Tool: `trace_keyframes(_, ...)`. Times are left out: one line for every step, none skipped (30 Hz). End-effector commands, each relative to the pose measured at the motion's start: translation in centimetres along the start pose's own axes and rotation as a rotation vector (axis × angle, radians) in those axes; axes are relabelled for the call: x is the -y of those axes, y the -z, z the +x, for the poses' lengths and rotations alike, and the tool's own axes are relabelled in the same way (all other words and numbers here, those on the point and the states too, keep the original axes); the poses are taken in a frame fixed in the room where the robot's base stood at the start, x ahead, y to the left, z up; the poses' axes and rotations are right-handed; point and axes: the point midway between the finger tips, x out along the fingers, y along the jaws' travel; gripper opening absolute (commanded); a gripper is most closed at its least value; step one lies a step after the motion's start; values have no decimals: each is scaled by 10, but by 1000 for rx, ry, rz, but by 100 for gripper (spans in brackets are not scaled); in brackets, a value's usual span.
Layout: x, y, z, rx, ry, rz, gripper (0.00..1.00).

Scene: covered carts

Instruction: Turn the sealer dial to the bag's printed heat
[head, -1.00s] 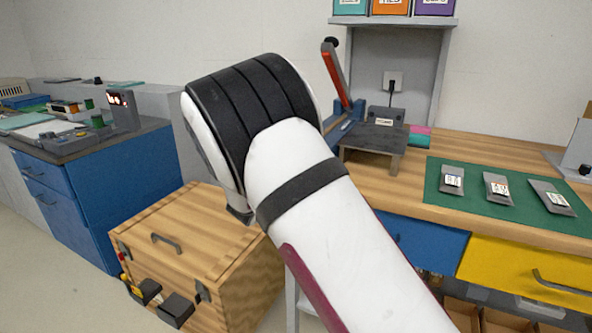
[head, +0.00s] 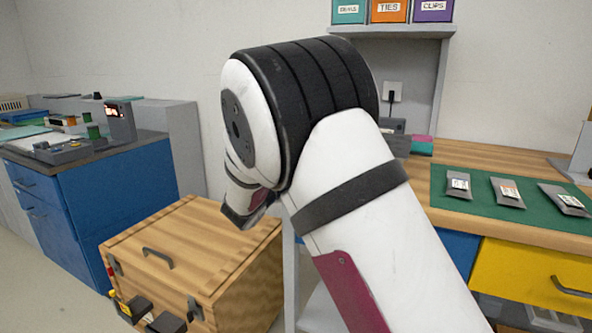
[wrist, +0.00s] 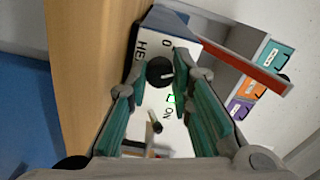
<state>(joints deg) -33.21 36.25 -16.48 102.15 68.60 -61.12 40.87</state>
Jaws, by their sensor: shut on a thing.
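The sealer's dial (wrist: 160,72) is a black knob with a white pointer line, set on a white panel (wrist: 190,55) in the wrist view. Printed "HE", "0" and "ON" show on the panel, with a lit green light (wrist: 172,99). My gripper (wrist: 161,78) has its teal-padded fingers on either side of the dial and is shut on it. The heat scale is mostly hidden by the fingers. Three grey bags (head: 458,184), (head: 507,191), (head: 563,199) lie on a green mat; their labels are too small to read. My arm hides most of the sealer in the head view.
The red lever (wrist: 245,65) rises beside the panel. A shelf (head: 390,29) with teal, orange and purple bins stands above the bench (head: 480,150). A wooden chest (head: 190,245) and blue cabinet (head: 110,190) stand left. A small black switch (wrist: 155,122) is below the dial.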

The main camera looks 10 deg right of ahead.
Motion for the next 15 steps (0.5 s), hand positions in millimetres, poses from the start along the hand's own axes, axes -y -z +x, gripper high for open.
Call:
trace_keyframes(-2,-1,-1,2,-4,-1,0)
trace_keyframes(-2,-1,-1,2,-4,-1,0)
trace_keyframes(-2,-1,-1,2,-4,-1,0)
trace_keyframes(-2,-1,-1,2,-4,-1,0)
trace_keyframes(-2,-1,-1,2,-4,-2,0)
trace_keyframes(-2,-1,-1,2,-4,-2,0)
trace_keyframes(-2,-1,-1,2,-4,-2,23)
trace_keyframes(-2,-1,-1,2,-4,-2,30)
trace_keyframes(-2,-1,-1,1,-4,-2,39)
trace_keyframes(-2,-1,-1,1,-3,-2,41)
trace_keyframes(-2,-1,-1,1,-3,-2,41)
trace_keyframes(-2,0,-1,1,-3,-2,41)
trace_keyframes(-2,0,-1,1,-4,-2,41)
trace_keyframes(-2,0,-1,1,-4,-3,41)
trace_keyframes(-2,0,0,1,-4,-3,41)
